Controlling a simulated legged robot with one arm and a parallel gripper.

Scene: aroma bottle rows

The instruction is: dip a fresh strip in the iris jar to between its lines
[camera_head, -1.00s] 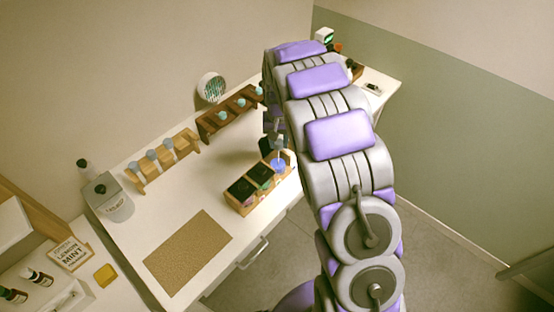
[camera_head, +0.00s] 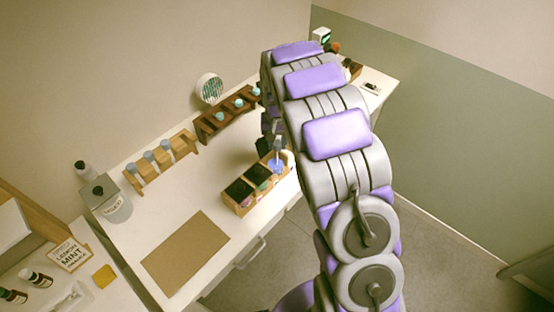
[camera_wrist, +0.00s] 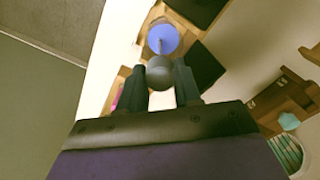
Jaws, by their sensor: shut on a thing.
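My gripper (camera_wrist: 160,86) is shut on a grey round-topped holder (camera_wrist: 159,72) in the wrist view. A thin pale strip (camera_wrist: 160,46) runs from the holder towards a blue-violet open jar (camera_wrist: 168,34). In the head view the strip (camera_head: 277,154) hangs below my gripper over the jar (camera_head: 275,167), at the right end of a wooden box (camera_head: 243,208). I cannot tell how deep its tip is, and its lines are too small to see. The jar's label is not readable. My arm hides part of this area.
Two dark-topped compartments (camera_head: 239,190) sit beside the jar. Wooden racks with blue-grey tops (camera_head: 164,158) stand at the back. A brown mat (camera_head: 185,252) lies at the front of the table, with clear white surface around it. A grey canister (camera_head: 113,207) stands at left.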

